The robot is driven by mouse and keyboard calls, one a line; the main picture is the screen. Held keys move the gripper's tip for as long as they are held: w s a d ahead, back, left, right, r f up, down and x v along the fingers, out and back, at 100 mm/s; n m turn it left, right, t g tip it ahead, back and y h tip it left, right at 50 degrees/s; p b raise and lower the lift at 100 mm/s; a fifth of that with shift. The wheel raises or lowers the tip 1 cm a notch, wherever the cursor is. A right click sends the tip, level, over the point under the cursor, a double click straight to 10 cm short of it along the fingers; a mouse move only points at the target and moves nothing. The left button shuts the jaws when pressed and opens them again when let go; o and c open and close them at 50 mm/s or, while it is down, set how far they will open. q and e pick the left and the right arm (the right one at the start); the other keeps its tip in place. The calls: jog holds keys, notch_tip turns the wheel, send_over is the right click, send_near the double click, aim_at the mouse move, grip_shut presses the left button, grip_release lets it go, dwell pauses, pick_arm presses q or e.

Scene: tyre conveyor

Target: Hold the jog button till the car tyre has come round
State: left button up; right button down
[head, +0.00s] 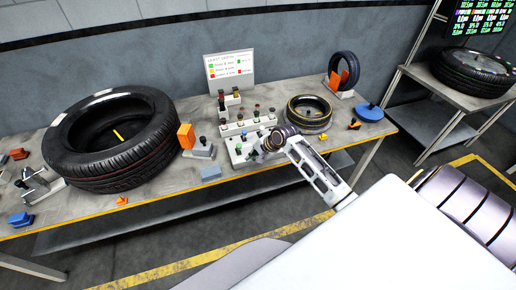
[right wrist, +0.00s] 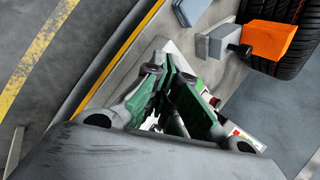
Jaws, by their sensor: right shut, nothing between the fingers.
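A light-grey control box (head: 236,160) stands at the front middle of the table, with several buttons on it. My right gripper (head: 258,151) is shut and empty, its tips low at the right part of this box. In the right wrist view my right gripper (right wrist: 168,68) shows its closed fingers over a pale box edge. They hide what lies under the tips, so I cannot tell which button they are at or whether they touch it. A large black tyre (head: 75,170) lies on the table at left. Another tyre (head: 470,75) lies on the shelf at right. My left gripper is out of view.
Behind the box are more button boxes (head: 232,130) and a sign board (head: 230,68). An orange block (head: 186,136) stands left of the box.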

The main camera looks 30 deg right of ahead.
jog(key=w+d+r+m+t+y, duration=0.1)
jog(key=w+d+r+m+t, duration=0.1)
jog(key=w+d+r+m, duration=0.3)
jog(key=w+d+m, duration=0.2)
jog(key=w, duration=0.1)
jog(key=shift+d+r, duration=0.25)
jog(key=shift+r, duration=0.15)
jog(key=shift+f, duration=0.15)
jog(key=shift+f+b, duration=1.2)
jog(key=shift+f, duration=0.9)
jog(key=shift+f+b, duration=0.95)
jog(key=shift+b, duration=0.4)
jog(key=shift+f, duration=1.2)
jog(key=shift+f+p, duration=0.3)
jog(key=shift+f, duration=0.05)
